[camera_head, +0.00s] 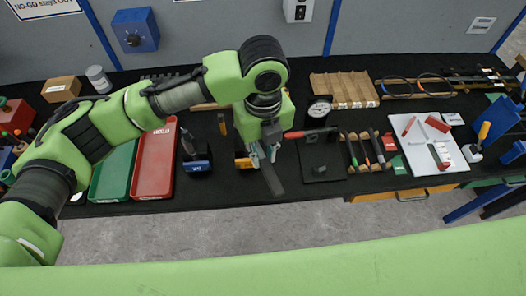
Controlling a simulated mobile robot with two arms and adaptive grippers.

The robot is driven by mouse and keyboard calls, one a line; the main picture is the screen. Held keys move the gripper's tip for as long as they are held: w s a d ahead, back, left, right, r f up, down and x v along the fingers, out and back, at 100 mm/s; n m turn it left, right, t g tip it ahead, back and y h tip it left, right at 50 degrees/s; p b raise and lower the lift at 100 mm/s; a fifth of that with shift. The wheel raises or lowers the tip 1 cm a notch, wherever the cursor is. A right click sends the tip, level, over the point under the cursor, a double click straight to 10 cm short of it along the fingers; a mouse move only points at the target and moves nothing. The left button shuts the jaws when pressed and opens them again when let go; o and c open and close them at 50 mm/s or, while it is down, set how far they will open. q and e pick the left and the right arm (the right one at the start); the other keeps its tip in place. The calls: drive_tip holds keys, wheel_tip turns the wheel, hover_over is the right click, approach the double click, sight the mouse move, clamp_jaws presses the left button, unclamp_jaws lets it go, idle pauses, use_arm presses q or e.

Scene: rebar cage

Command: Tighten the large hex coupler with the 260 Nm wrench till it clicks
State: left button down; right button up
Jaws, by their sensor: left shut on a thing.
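My left gripper (264,156) hangs over the middle of the bench, pointing down. It is shut on a dark bar-like tool (272,180), which slants down toward the bench's front edge. I cannot tell whether this is the 260 Nm wrench. A red-handled tool (296,134) with a dark end shows just right of the gripper; its left end is hidden behind the gripper. I cannot make out the large hex coupler for certain. A dark mat (322,177) with a small dark block lies to the right. My right gripper is not in view.
Red (155,165) and green (113,173) trays lie left of the gripper, beside a dark blue-marked tool (197,164). A round gauge (319,109), a wooden rack (344,89) and a white sheet (430,146) with tools lie right. Bare floor (230,232) shows in front.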

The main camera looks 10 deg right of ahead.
use_arm(q)
drive_tip(key=shift+f+b, duration=0.45)
drive_tip(key=shift+f, duration=0.65)
drive_tip(key=shift+f+b, duration=0.7)
drive_tip(key=shift+f, duration=1.3)
drive_tip(key=shift+a, duration=0.1)
drive_tip(key=a+m+p, duration=0.2)
drive_tip(key=a+m, duration=0.6)
drive_tip(key=shift+w+a, duration=0.35)
drive_tip(key=shift+w, duration=0.05)
idle(1.4)
drive_tip(key=shift+d+r, duration=0.1)
drive_tip(key=shift+s+d+p, duration=0.1)
drive_tip(key=shift+d+p, duration=0.1)
drive_tip(key=shift+p, duration=0.15)
